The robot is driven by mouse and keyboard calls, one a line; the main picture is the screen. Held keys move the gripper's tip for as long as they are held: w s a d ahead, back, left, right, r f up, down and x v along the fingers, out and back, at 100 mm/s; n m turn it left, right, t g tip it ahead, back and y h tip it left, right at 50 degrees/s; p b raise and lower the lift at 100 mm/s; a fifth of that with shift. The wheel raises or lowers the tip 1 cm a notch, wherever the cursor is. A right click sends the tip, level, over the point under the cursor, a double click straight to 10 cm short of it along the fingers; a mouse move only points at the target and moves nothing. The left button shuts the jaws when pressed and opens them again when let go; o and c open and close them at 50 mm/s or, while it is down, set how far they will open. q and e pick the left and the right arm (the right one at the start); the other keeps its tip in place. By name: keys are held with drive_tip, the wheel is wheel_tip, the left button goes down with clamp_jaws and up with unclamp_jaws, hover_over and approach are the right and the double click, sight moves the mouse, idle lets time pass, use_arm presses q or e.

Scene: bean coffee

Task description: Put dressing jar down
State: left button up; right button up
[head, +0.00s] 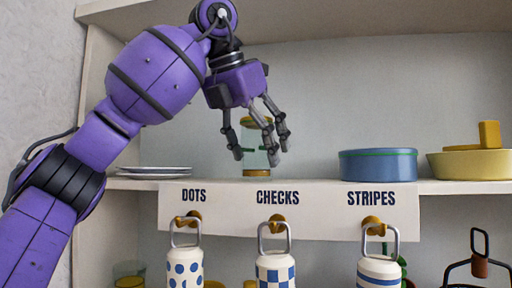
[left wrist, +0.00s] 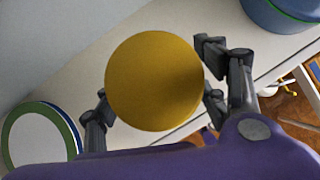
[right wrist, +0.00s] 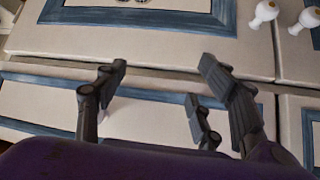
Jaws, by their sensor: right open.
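The fingers look open, though contact with the glass is partly hidden. My right gripper (right wrist: 160,90) is open and empty, in front of cream drawers with blue trim.
White plates (head: 153,172) lie left on the upper shelf (head: 465,187). A blue tin (head: 378,165) and a pale yellow bowl (head: 470,165) stand right. Below the label strip (head: 330,215), dotted, checked and striped containers hang from knobs. Shelf room shows between jar and tin.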

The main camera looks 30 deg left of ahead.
use_arm(q)
drive_tip(key=shift+r, duration=0.1)
drive_tip(key=shift+r, duration=0.25)
drive_tip(key=d+v, duration=0.1)
drive_tip(key=v, duration=1)
drive_tip(key=shift+s+a+r, duration=0.2)
drive_tip(key=shift+a+r, duration=0.05)
drive_tip(key=shift+a, duration=0.2)
